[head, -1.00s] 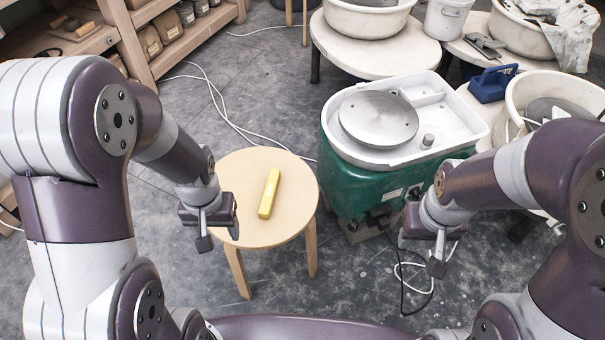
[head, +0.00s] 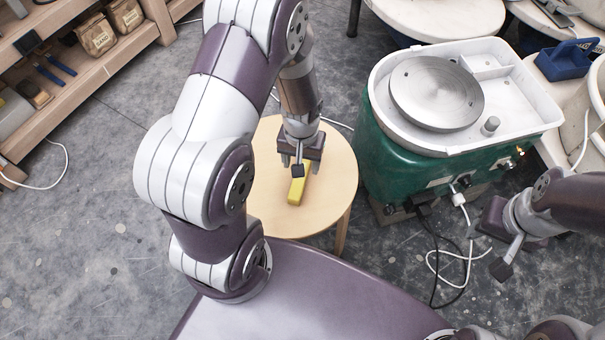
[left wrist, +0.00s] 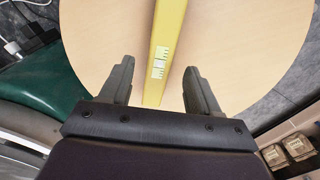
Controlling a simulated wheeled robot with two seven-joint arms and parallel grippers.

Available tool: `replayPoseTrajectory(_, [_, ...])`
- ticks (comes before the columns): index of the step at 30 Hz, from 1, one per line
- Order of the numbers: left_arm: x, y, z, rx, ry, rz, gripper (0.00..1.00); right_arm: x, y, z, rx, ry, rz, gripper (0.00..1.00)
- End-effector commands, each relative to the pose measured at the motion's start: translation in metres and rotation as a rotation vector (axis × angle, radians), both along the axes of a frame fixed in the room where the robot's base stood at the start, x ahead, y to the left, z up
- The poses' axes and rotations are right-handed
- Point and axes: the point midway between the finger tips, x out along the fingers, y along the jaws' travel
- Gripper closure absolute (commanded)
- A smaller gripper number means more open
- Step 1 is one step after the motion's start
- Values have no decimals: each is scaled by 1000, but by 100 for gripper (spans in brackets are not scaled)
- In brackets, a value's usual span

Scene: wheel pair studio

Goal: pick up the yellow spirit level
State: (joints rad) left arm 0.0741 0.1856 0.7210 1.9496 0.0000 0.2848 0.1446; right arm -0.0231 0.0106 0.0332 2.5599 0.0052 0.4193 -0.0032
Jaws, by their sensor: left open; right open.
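The yellow spirit level (head: 296,192) lies on the round wooden stool (head: 334,190). My left gripper (head: 298,170) is over its far part in the head view and hides that end. In the left wrist view the level (left wrist: 163,45) runs between the two open fingers of my left gripper (left wrist: 158,82), with a pale vial window on it. The fingers are apart from its sides, and I cannot tell how far above the stool they are. My right gripper (head: 493,248) is open and empty at the right, over the floor beside the green wheel.
A green potter's wheel (head: 400,150) with a white basin and a grey disc stands right of the stool. Cables (head: 440,255) lie on the floor before it. A wooden shelf (head: 120,60) stands at the upper left. A blue caddy (head: 567,60) sits at the upper right.

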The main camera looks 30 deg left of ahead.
Motion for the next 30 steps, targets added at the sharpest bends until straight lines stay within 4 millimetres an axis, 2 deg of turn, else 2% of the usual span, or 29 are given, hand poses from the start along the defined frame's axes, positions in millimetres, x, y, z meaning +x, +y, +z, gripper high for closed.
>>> replayPoseTrajectory(1, [-1,-1,-17,0,2,-1,38,0,0,-14,0,0,0,57])
replayPoseTrajectory(5, [-2,-1,-39,0,2,0,38,0,0,-26,0,1,0,57])
replayPoseTrajectory(11, [-2,-1,-39,0,1,0,38,0,0,-23,0,0,0,57])
replayPoseTrajectory(12, [-2,-1,-39,0,1,0,42,0,0,-23,0,0,0,57])
replayPoseTrajectory(17, [-2,-1,-39,0,1,0,94,0,0,-23,0,0,0,57])
replayPoseTrajectory(18, [-2,-1,-39,0,1,0,96,0,0,-23,0,0,0,57])
replayPoseTrajectory(26, [-1,-1,-37,0,0,0,96,0,0,-22,0,0,0,57])
replayPoseTrajectory(30, [-1,-1,-23,0,-2,0,96,0,0,-13,0,0,0,57])
